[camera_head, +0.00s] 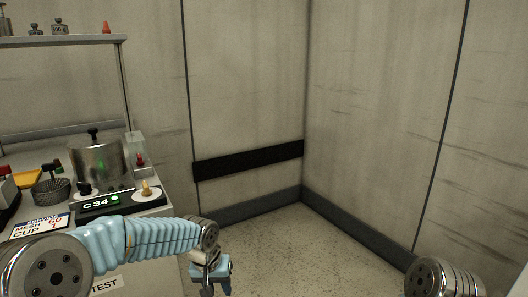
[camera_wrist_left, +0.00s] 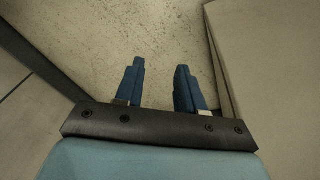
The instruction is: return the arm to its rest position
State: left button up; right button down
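My left arm comes in from the lower left in the head view, with its light blue sleeve bent over the bench corner. My left gripper (camera_head: 212,288) hangs down past the bench's right side, above the floor. In the left wrist view the two blue fingers of this gripper (camera_wrist_left: 160,85) stand apart with nothing between them, and speckled floor lies beyond. My right arm shows only as a metal joint at the bottom right of the head view. The right gripper is out of view.
The bench at left holds a metal pot (camera_head: 98,163), a mesh cup (camera_head: 52,192), a display panel (camera_head: 100,203) and a yellow tray (camera_head: 27,178). A shelf (camera_head: 60,41) with weights is above. Open floor (camera_head: 300,250) lies right, bounded by walls.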

pick_arm(q)
jog(key=s+d+f+h, duration=0.1)
jog(key=s+f, duration=0.3)
jog(key=f, duration=0.3)
jog(key=s+f+g+h, duration=0.1)
jog(key=s+f, duration=0.3)
jog(key=f, duration=0.3)
jog(key=s+d+f+h, duration=0.1)
jog(key=s+f, duration=0.3)
jog(key=f, duration=0.3)
jog(key=s+f+n, duration=0.2)
jog(key=s+f, duration=0.4)
jog(key=s, duration=0.6)
jog(key=shift+s+a+f, duration=0.25)
jog(key=shift+a+f, duration=0.05)
jog(key=shift+f, duration=0.1)
